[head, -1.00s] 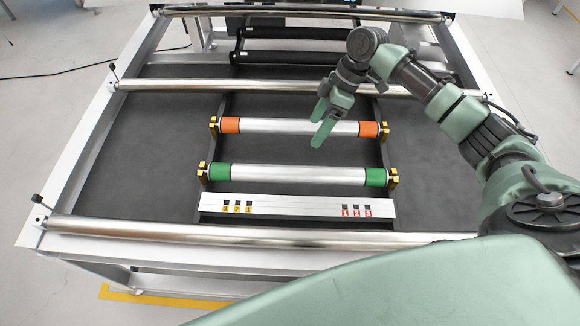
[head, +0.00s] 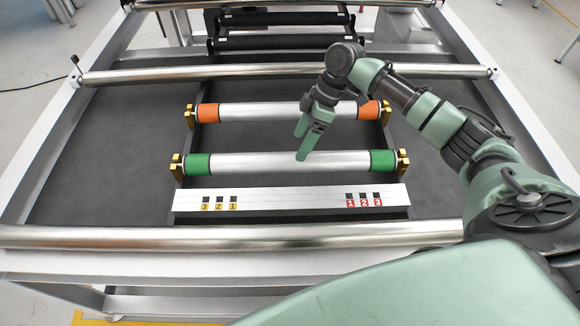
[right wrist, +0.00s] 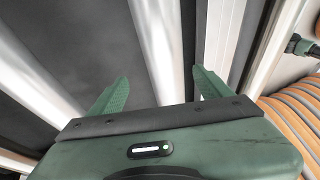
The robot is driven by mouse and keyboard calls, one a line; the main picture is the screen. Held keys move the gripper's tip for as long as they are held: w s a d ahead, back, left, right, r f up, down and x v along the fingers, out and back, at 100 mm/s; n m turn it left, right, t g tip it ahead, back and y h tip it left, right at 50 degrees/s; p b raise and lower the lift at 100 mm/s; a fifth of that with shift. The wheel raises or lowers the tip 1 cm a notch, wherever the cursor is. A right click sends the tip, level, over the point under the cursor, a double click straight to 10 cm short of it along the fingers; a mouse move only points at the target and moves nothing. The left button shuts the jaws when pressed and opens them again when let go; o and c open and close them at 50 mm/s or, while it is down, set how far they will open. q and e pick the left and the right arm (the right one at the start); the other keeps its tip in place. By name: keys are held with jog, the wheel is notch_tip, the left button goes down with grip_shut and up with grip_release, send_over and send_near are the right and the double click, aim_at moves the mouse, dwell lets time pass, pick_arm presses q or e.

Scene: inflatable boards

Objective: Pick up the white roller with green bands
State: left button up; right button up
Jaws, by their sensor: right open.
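The white roller with green bands (head: 260,163) lies level across the front of the dark frame, its ends in gold brackets (head: 177,164). My right gripper (head: 304,138) is open and empty, its fingers pointing down over the right half of this roller. In the head view the lower fingertip overlaps the roller's upper edge; I cannot tell the height gap. In the right wrist view, a pale cylinder (right wrist: 158,40) lies beyond the two open green fingers; no colour band shows on it. My left gripper is not in view.
A white roller with orange bands (head: 260,111) lies just behind, partly hidden by my right gripper. A white bar (head: 290,197) with numbered labels lies in front. Long metal rollers (head: 170,238) cross the table. Black rollers (head: 275,42) stand at the back.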

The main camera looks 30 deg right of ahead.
aim_at(293, 159)
jog(key=x, duration=0.2)
jog(key=p+x, duration=0.1)
jog(key=x, duration=0.1)
jog(key=s+x, duration=0.1)
jog(key=x, duration=0.1)
jog(key=shift+a+f+p, duration=0.1)
jog(key=shift+a+p, duration=0.1)
jog(key=shift+p, duration=0.15)
jog(key=shift+w+f, duration=0.1)
jog(key=shift+f, duration=0.05)
grip_shut()
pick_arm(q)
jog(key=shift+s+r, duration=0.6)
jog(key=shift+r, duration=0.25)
